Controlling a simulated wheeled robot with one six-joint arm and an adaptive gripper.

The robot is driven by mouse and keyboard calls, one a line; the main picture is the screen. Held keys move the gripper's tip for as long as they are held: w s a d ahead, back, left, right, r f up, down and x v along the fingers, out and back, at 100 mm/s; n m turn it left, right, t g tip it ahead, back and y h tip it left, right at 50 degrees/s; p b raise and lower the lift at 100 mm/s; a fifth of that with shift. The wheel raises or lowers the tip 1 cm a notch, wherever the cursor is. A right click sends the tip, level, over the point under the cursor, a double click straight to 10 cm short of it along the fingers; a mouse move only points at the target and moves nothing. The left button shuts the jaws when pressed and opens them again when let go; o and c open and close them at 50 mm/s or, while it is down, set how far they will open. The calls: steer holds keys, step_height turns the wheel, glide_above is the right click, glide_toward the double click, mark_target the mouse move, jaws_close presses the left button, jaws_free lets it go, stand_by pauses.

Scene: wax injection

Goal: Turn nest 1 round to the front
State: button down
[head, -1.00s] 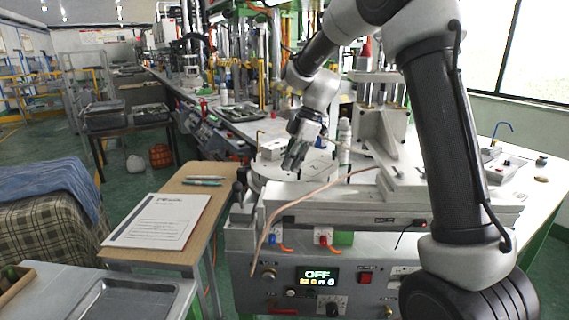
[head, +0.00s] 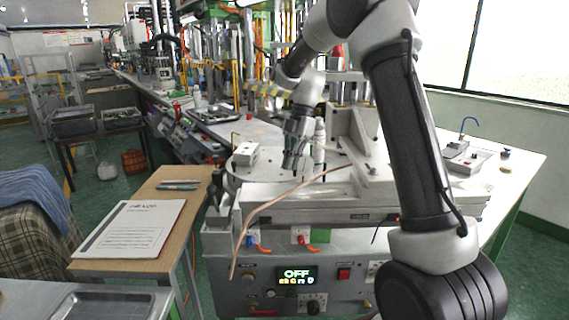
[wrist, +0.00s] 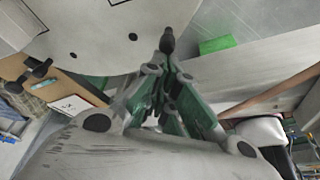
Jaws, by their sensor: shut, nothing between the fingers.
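The round pale turntable (head: 232,181) sits on the machine's left part, with a white block (head: 245,153) on its far left side. I cannot tell which part is nest 1. In the wrist view the turntable (wrist: 90,38) fills the upper left, a flat plate with small dark holes. My gripper (head: 291,172) points down over the turntable's right part, its fingers shut and empty. In the wrist view the fingertips (wrist: 167,54) meet just below a dark knob (wrist: 167,38) at the plate's edge. I cannot tell whether they touch it.
A white bottle (head: 319,142) stands just right of my gripper. A wooden side table (head: 165,240) with a paper and pens stands left.

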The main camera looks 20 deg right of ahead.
steer(key=shift+w+d, duration=0.2)
steer(key=shift+d, duration=0.75)
